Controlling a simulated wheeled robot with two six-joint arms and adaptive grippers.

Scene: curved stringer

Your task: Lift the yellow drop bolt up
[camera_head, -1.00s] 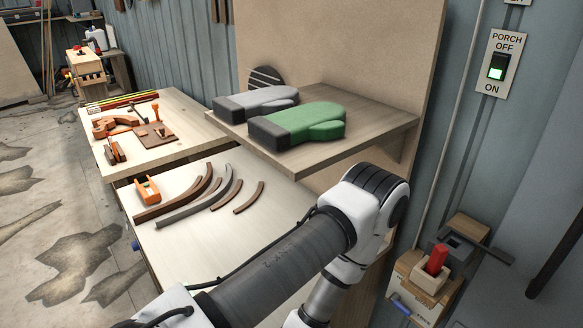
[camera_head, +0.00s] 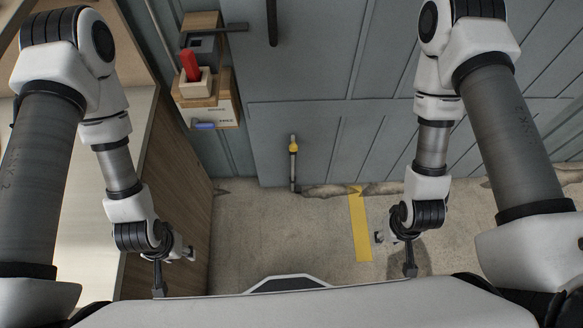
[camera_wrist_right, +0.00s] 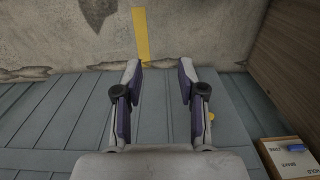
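The yellow drop bolt (camera_head: 293,148) is a small yellow knob on a thin upright rod low on the grey panelled wall or door. The rod's lower end is near the floor.
A wooden box with a red handle (camera_head: 191,66) and a blue piece is mounted on the wall at upper left. The wooden cabinet side (camera_head: 165,190) stands close to my left arm. A yellow floor stripe (camera_head: 360,225) crosses the clear concrete floor.

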